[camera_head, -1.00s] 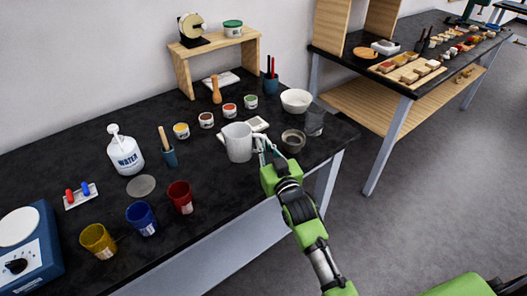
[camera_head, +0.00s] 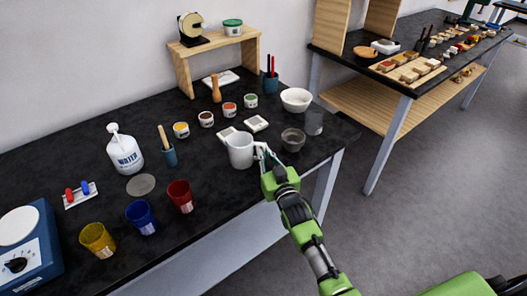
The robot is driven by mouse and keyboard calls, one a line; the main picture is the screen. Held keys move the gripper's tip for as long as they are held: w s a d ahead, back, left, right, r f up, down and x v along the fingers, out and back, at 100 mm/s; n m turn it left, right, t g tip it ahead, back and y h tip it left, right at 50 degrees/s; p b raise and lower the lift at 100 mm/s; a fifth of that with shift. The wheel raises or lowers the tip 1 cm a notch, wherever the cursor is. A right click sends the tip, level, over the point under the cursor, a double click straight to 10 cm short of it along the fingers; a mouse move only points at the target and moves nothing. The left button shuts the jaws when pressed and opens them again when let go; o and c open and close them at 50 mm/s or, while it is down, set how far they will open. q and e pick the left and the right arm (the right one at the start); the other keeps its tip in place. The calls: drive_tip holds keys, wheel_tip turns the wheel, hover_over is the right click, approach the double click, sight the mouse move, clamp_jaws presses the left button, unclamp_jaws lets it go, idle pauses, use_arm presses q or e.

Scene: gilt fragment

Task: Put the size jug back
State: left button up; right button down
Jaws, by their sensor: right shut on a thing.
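The white size jug (camera_head: 240,151) is near the front middle of the black bench, upright. My right gripper (camera_head: 263,154) is on its right side and shut on it, seemingly at the handle, which the fingers mostly hide. I cannot tell whether the jug's base touches the bench top. My left gripper is not in view.
Small white tiles (camera_head: 256,123) lie just behind the jug. A grey bowl (camera_head: 293,139) and a clear beaker (camera_head: 314,123) stand to its right, a red cup (camera_head: 180,196) to its left front. The black bench top (camera_head: 215,205) is clear between jug and front edge.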

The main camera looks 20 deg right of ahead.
drive_tip(key=c, duration=2.2)
unclamp_jaws()
drive_tip(key=shift+r, duration=0.15)
drive_tip(key=shift+s, duration=0.3)
drive_tip(key=s, duration=1.1)
drive_tip(key=shift+s+d+b, duration=0.2)
drive_tip(key=shift+d+b, duration=0.05)
drive_tip(key=shift+b, duration=0.15)
